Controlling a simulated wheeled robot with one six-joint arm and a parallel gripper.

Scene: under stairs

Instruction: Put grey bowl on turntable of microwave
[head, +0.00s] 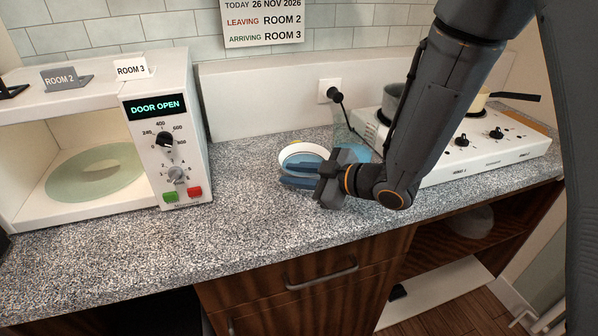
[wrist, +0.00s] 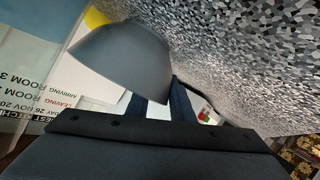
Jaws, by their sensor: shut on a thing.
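The grey bowl (wrist: 125,62) is large in the wrist view, tilted, with its smooth outer side showing. My gripper (wrist: 160,103) is shut on it at its lower edge. In the head view my gripper (head: 296,175) is over the counter, between the microwave and the hob. There the bowl is hard to tell apart from the blue fingers and the white and yellow item behind them. The microwave (head: 168,100) stands at the left, its display reading "DOOR OPEN". Its pale green glass turntable (head: 65,187) lies bare inside the open cavity.
A blue item (head: 356,153) is just behind the gripper. Name cards stand on top of the microwave. The speckled counter (head: 150,255) in front is clear.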

